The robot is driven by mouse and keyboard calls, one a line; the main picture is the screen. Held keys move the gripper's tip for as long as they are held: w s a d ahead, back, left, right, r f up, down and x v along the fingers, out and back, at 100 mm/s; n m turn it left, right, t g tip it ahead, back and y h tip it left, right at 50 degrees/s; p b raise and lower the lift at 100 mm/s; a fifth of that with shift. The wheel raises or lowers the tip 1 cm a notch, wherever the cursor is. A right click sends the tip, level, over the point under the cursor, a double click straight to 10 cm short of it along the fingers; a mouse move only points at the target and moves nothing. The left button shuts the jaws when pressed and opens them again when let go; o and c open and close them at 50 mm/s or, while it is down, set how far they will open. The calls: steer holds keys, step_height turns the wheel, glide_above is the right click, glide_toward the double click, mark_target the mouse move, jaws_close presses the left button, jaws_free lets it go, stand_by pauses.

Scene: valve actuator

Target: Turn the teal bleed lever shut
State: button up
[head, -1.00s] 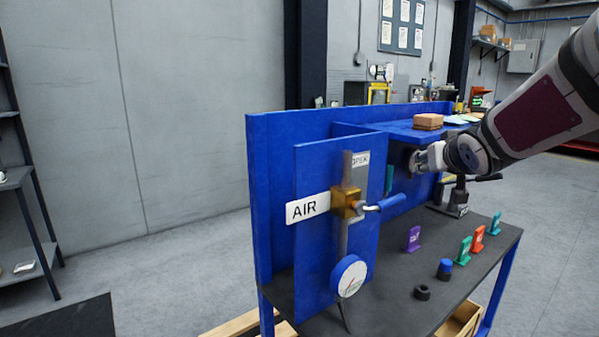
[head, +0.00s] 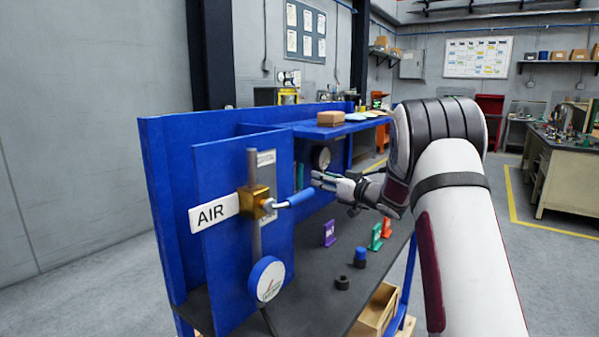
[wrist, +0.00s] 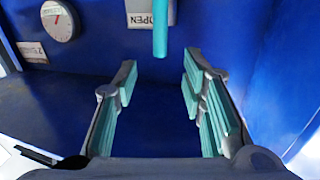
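The teal bleed lever (wrist: 160,30) hangs down at the top of the wrist view, beside a white OPEN label (wrist: 140,12) on the blue panel. In the head view a thin teal piece (head: 299,175), likely this lever, shows just left of my fingertips. My gripper (head: 316,180) is open and empty. In the wrist view its two teal-padded fingers (wrist: 157,75) stand wide apart. The lever's lower end lies beyond the fingertips, roughly in line with the gap, apart from both fingers. The lever's pivot is out of the wrist view.
The AIR valve's blue handle (head: 293,199) sticks out left of my gripper. A gauge (head: 266,280) is below it. A blue shelf (head: 345,127) with a brown box (head: 330,118) is above. A purple tag (head: 329,233) and black ring (head: 342,283) stand on the dark bench top.

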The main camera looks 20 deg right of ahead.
mark_target(302, 170)
steer(key=x, duration=1.1)
steer(key=shift+w+a+b, duration=0.15)
steer(key=shift+w+b, duration=0.15)
steer(key=shift+w, duration=0.1)
jaws_close()
